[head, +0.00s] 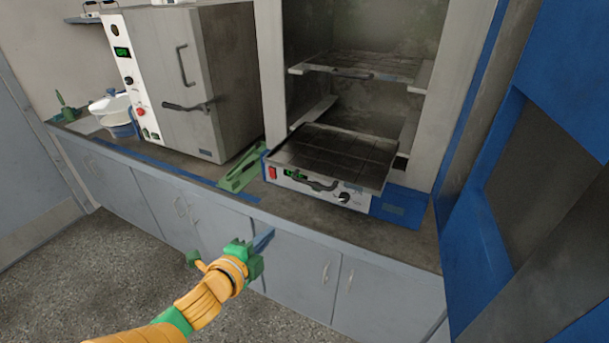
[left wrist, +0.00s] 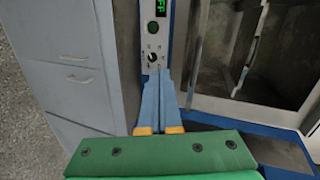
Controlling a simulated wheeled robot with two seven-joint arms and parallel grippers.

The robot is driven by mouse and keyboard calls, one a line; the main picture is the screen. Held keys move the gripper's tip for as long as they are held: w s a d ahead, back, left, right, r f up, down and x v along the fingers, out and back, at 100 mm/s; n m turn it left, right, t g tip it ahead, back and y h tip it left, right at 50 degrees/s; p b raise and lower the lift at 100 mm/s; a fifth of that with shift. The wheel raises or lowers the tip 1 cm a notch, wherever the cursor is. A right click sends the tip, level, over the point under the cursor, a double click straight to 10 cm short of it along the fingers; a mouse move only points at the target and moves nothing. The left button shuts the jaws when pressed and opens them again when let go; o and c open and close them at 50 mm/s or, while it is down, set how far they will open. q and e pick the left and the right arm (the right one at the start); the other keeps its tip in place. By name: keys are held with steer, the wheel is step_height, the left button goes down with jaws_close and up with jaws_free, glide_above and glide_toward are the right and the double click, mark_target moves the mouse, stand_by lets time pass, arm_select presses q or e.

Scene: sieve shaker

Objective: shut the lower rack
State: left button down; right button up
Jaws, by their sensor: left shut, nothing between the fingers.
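The lower rack (head: 335,155) is a dark, flat grid shelf. In the head view it sticks out of the front of the open grey cabinet (head: 268,60), above the control panel. A dark handle (head: 308,183) shows at its front edge. The upper rack (head: 370,66) sits inside the chamber. My left gripper (head: 264,240) is shut and empty, in front of the counter, below and to the left of the lower rack, apart from it. In the left wrist view its blue fingers (left wrist: 158,75) are together, pointing toward the control panel with its knob (left wrist: 152,57). My right gripper is not in view.
A large blue-framed door (head: 540,150) stands open at the right. A closed grey oven (head: 175,80) stands at the left on the counter (head: 190,165). A green object (head: 240,172) lies between the two machines. The floor before the counter is clear.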

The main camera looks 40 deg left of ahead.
arm_select(q)
steer(key=m+t, duration=0.2)
glide_toward(310, 184)
steer(key=p+x, duration=0.1)
steer(key=x, duration=0.4)
steer(key=shift+w+a+r+p, duration=0.1)
steer(key=shift+w+a+p, duration=0.1)
steer(key=shift+p, duration=0.2)
steer(key=shift+w+a+f+h, duration=0.15)
steer(key=shift+w+f+h, duration=0.15)
steer(key=shift+w, duration=0.4)
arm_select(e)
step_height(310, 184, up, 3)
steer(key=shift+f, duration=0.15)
